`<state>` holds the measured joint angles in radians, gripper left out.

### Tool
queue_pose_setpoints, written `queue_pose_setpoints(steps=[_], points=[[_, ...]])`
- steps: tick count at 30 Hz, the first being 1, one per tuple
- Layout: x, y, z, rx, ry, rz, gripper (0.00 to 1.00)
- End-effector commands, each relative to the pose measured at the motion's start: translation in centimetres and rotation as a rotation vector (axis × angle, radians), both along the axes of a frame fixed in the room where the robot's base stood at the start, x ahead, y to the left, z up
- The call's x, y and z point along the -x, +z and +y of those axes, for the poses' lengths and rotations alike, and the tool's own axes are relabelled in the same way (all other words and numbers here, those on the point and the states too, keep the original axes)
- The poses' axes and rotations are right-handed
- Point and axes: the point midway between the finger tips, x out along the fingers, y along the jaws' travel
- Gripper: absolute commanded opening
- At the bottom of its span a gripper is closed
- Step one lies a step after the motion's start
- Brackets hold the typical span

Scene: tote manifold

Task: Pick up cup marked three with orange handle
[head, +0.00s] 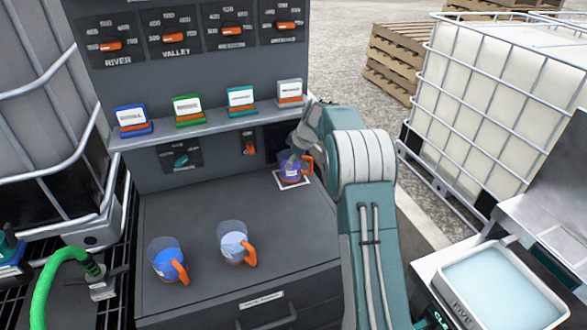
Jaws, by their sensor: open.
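Three clear cups with orange handles are in the head view. One cup (168,262) with blue liquid stands at the front left of the dark bench, and one with paler blue liquid (233,243) stands to its right. A third cup (289,171) with purple liquid stands on a white-bordered square near the back right, under the shelf. I cannot read a number on any of them. My gripper (298,152) is open just above or at the purple cup, with my arm coming from the right. The arm and gripper hide part of that cup and its handle, so contact cannot be told.
Above the bench, a shelf (205,126) holds several coloured label blocks, below a panel of orange-handled valves. A wire-caged tank (500,85) stands right, a basin (500,285) of pale liquid front right, a green hose (50,265) left.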

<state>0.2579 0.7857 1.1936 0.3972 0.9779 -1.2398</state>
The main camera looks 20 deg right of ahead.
Motion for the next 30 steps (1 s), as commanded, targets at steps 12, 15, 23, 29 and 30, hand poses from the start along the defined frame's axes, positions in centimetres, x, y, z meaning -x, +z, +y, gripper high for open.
queue_pose_setpoints(steps=[12, 15, 23, 29, 30], points=[[-0.8, -2.7, 0.8, 0.001, 0.000, -0.002, 0.44], [-0.8, -2.7, 0.8, 0.000, 0.001, -0.002, 0.00], [-0.8, -2.6, 0.8, 0.001, 0.000, -0.002, 0.00], [-0.8, -2.6, 0.8, 0.001, 0.000, -0.002, 0.00], [-0.8, -2.5, 0.8, 0.001, 0.000, -0.002, 0.00]])
